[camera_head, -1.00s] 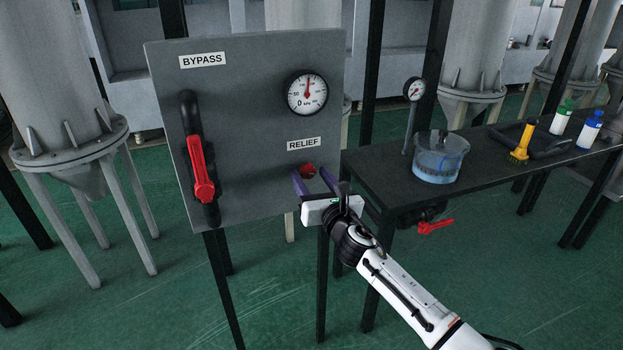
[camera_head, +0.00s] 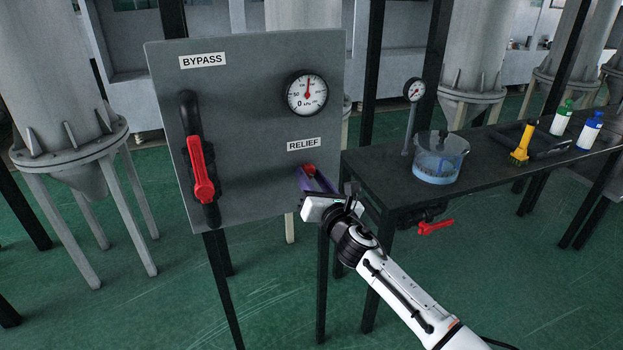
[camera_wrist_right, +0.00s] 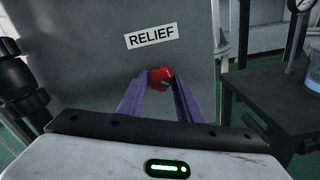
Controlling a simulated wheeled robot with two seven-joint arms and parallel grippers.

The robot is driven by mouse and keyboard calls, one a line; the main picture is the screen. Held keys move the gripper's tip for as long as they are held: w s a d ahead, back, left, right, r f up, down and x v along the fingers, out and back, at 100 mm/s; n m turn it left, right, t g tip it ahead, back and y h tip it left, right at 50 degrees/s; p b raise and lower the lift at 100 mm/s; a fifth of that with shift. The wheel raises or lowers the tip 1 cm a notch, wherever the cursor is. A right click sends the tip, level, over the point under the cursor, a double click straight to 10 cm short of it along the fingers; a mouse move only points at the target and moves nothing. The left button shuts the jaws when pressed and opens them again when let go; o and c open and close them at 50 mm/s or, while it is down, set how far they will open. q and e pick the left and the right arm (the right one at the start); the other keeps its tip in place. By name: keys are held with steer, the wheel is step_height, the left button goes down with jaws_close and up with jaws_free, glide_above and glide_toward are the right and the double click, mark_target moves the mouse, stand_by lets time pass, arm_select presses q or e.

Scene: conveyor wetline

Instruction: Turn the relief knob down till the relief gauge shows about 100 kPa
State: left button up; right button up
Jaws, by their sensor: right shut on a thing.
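The red relief knob (camera_head: 308,169) sits on the grey panel (camera_head: 255,120) under the RELIEF label (camera_head: 304,144). My right gripper (camera_head: 313,176) has its purple fingers shut on the knob, partly hiding it in the head view. The right wrist view shows the red knob (camera_wrist_right: 160,77) between the two fingertips (camera_wrist_right: 160,82). The round white gauge (camera_head: 307,93) above the label has a red needle pointing nearly straight up. Its numbers are small and hard to read. My left gripper is not in view.
A red BYPASS lever (camera_head: 201,170) stands on the panel's left side. To the right, a dark bench (camera_head: 385,178) holds a small gauge (camera_head: 414,88), a clear tub (camera_head: 440,158) of blue liquid, a yellow brush (camera_head: 521,145) and two bottles. A red-handled valve (camera_head: 435,227) sits under the bench.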

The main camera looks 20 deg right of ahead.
steer(key=m, duration=0.4)
steer(key=shift+f+m, duration=0.1)
steer(key=shift+m, duration=0.2)
steer(key=m, duration=0.4)
steer(key=shift+m, duration=0.3)
steer(key=m, duration=0.4)
steer(key=shift+m, duration=0.3)
steer(key=m, duration=0.4)
steer(key=m+p, duration=0.1)
steer(key=m, duration=0.3)
steer(key=m+p, duration=0.1)
steer(key=m, duration=0.2)
steer(key=shift+m, duration=0.3)
steer(key=m+p, duration=0.1)
steer(key=m, duration=0.3)
steer(key=shift+m, duration=1.8)
